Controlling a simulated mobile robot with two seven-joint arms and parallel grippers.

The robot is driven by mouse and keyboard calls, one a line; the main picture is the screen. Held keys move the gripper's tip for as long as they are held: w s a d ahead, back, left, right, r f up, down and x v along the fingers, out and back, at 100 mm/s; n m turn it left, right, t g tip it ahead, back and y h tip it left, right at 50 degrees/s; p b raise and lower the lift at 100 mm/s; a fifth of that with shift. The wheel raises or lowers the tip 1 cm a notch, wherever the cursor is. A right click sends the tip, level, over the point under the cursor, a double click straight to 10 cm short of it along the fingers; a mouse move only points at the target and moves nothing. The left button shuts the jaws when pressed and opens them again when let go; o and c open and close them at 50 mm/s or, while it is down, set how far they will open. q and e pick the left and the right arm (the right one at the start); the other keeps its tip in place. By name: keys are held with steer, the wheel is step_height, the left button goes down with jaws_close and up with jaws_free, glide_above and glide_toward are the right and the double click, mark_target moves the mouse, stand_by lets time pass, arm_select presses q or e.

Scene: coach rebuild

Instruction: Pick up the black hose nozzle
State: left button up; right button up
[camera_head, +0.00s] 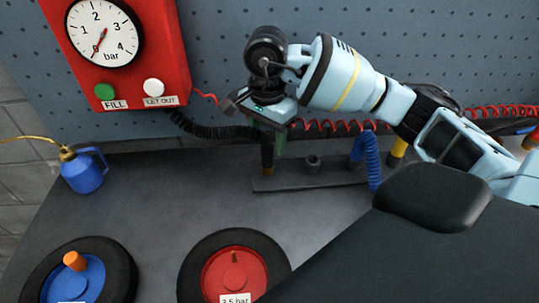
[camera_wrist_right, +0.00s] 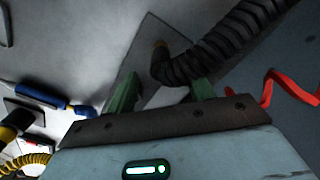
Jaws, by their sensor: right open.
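The black hose nozzle (camera_head: 267,153) stands upright at the left end of a dark rack (camera_head: 325,178) on the bench, with a brass-coloured tip at its foot. Its black coiled hose (camera_head: 215,130) runs left toward the red box. My right gripper (camera_head: 268,138) comes down over the nozzle, with its green fingers open around its upper part. In the right wrist view the open fingers (camera_wrist_right: 165,84) stand on either side of the hose end and nozzle (camera_wrist_right: 160,66). Contact cannot be told. My left gripper is not in view.
A blue nozzle (camera_head: 356,150) and a yellow one (camera_head: 398,148) stand farther right on the rack, with coiled hoses close by. A red box with a gauge (camera_head: 103,33) hangs at left. A blue oil can (camera_head: 83,172) and two wheels (camera_head: 112,262) (camera_head: 200,240) lie on the bench.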

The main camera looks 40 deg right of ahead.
mark_target(267, 162)
steer(key=shift+w+f+p, duration=0.1)
steer(key=shift+f+p, duration=0.2)
steer(key=shift+f, duration=3.6)
steer(key=c, duration=1.1)
